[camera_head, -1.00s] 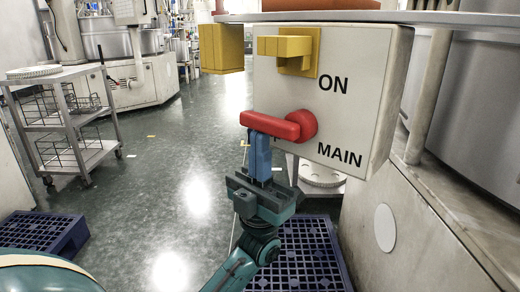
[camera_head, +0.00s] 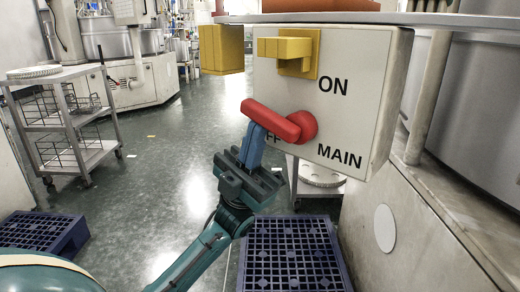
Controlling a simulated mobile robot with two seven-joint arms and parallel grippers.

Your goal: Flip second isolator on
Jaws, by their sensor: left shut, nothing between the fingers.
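A pale panel box (camera_head: 372,80) faces me. A red rotary handle (camera_head: 275,120) beside the word MAIN points left, its free end tilted up. Part of a label reading "FF" shows below it. A yellow handle (camera_head: 284,47) on a yellow plate sits higher on the same panel, pointing left, above the word ON. My left gripper (camera_head: 256,132) is shut with nothing between its blue fingers. Its fingertips are right under the red handle and seem to touch its underside; the handle hides the very tips. My right gripper is not in view.
A yellow box (camera_head: 221,49) is left of the panel. A grey ledge (camera_head: 350,18) runs above it. A steel trolley (camera_head: 92,150) stands at left. Blue pallets lie on the floor at lower left (camera_head: 40,232) and below the panel (camera_head: 292,255). The floor between is open.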

